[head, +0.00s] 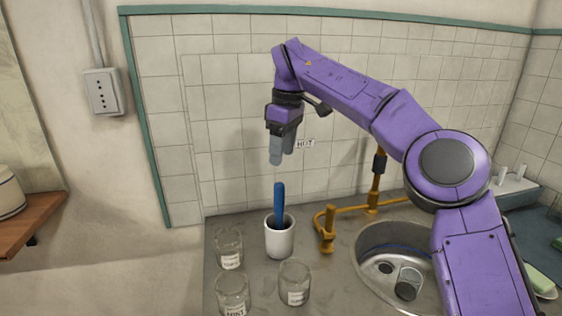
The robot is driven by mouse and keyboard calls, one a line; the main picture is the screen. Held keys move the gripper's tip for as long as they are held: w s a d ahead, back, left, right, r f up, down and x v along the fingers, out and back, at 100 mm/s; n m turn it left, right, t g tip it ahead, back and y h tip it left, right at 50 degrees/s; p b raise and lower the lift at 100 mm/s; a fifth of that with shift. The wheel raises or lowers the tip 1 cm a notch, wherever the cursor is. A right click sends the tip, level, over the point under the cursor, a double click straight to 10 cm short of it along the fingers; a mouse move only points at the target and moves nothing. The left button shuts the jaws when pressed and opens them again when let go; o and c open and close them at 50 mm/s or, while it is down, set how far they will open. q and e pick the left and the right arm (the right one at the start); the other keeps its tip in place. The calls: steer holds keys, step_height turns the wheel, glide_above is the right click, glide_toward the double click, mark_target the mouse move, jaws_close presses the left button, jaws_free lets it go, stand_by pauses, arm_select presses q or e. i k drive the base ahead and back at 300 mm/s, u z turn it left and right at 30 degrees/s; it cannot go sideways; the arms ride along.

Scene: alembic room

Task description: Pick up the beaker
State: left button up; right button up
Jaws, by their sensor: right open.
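A small clear glass vessel (408,283), which looks like a beaker, stands in the round metal sink (362,262) at the lower right. Several clear glass jars with paper labels stand on the counter: one at the back left (229,248), one at the front left (233,293) and one to the right (295,282). I cannot tell for sure which glass is the beaker. My right gripper (276,160) is open and empty, pointing down in front of the tiled wall, above the white cup. It touches none of the glasses. My left gripper is out of view.
A white cup (279,240) holding an upright blue-handled thing (279,200) stands among the jars. A brass tap (328,232) rises beside the sink. A green sponge (541,281) lies at the far right. My right arm covers part of the sink's right side.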

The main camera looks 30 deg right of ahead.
mark_target(411, 276)
steer(key=k, duration=1.5)
